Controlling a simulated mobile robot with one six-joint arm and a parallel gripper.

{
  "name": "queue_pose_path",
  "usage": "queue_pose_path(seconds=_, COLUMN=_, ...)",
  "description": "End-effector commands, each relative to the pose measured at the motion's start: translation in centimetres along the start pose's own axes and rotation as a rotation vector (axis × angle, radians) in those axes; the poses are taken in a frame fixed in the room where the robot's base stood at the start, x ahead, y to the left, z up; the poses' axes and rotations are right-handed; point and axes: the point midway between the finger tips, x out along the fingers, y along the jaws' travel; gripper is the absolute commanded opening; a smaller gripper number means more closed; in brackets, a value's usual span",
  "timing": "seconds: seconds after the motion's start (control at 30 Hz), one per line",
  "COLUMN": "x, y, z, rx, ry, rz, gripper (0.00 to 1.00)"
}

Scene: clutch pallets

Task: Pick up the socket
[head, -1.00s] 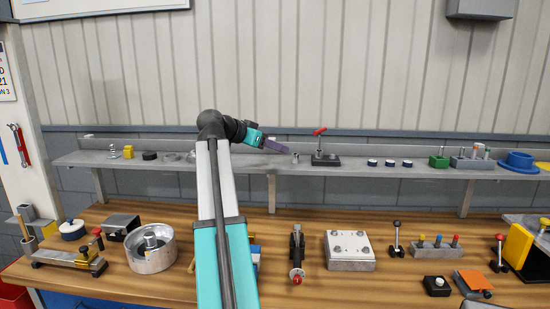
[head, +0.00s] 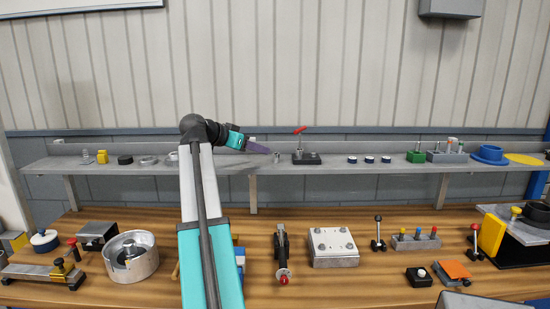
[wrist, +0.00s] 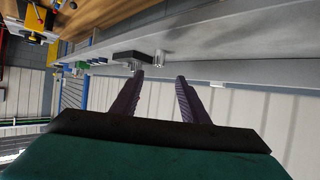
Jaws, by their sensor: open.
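The socket (head: 276,158) is a small grey metal cylinder standing upright on the long wall shelf, left of a black block with a red-handled lever. In the wrist view the socket (wrist: 159,58) shows just beyond the fingertips, about in line with the gap between them. My gripper (head: 268,150) has purple fingers and reaches in from the left, close to the socket in the head picture. In the wrist view its fingers (wrist: 159,76) are apart with nothing between them. Whether a finger touches the socket cannot be told.
The black lever block (head: 306,158) stands close right of the socket; it also shows in the wrist view (wrist: 133,57). A wooden bench (head: 260,225) below holds several fixtures.

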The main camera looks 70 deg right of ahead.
Motion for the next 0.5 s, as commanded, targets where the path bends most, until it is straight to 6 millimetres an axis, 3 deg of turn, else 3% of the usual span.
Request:
queue_pose_path(seconds=0.3, x=4.4, y=-0.1, z=-0.1, rx=-0.001, ry=0.0, rz=0.001, gripper=0.41)
queue_pose_path(seconds=0.5, x=5.5, y=-0.1, z=0.0, rx=-0.001, ry=0.0, rz=-0.002, gripper=0.41)
